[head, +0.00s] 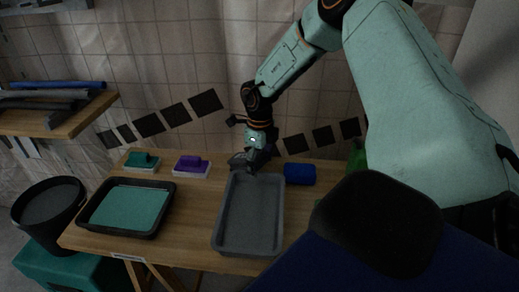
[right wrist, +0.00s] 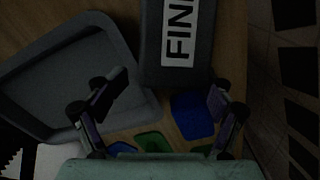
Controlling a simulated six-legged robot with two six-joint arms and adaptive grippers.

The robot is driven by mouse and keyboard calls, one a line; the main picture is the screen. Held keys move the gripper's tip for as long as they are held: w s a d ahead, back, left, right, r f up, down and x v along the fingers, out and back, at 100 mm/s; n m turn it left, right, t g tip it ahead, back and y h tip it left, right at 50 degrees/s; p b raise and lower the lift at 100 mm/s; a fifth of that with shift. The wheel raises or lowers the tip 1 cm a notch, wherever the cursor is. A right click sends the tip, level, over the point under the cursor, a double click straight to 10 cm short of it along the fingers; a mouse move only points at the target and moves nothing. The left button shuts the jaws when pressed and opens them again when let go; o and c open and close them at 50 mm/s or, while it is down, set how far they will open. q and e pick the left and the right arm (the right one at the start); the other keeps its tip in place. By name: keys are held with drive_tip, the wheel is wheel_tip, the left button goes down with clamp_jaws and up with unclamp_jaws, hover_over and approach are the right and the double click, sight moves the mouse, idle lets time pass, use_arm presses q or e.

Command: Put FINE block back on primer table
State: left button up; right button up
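The FINE block (right wrist: 176,62) is dark grey with a white label reading FINE. In the right wrist view it lies at the top centre, beside the grey tray's (right wrist: 142,55) rim. My right gripper (head: 254,160) is over the back edge of the grey tray (head: 220,225) in the head view. Its fingers stand apart in the right wrist view (right wrist: 168,88), with the near end of the block just beyond them; I cannot tell whether they touch it. In the head view the gripper largely hides the block. My left gripper is out of view.
On the wooden table (head: 185,235) stand a teal-filled black tray (head: 125,210), a green block (head: 142,160), a purple block (head: 191,165) and a blue block (head: 300,174). A dark bucket (head: 48,205) is at left. A shelf (head: 60,125) holds rolls.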

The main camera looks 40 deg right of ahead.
drive_tip(key=shift+s+r, duration=0.15)
drive_tip(key=shift+r, duration=0.1)
drive_tip(key=shift+r+p, duration=0.3)
drive_tip(key=shift+p, duration=0.1)
wheel_tip(320, 180, up, 13)
drive_tip(key=p, duration=0.3)
drive_tip(key=shift+f, duration=0.15)
drive_tip(key=shift+f, duration=0.1)
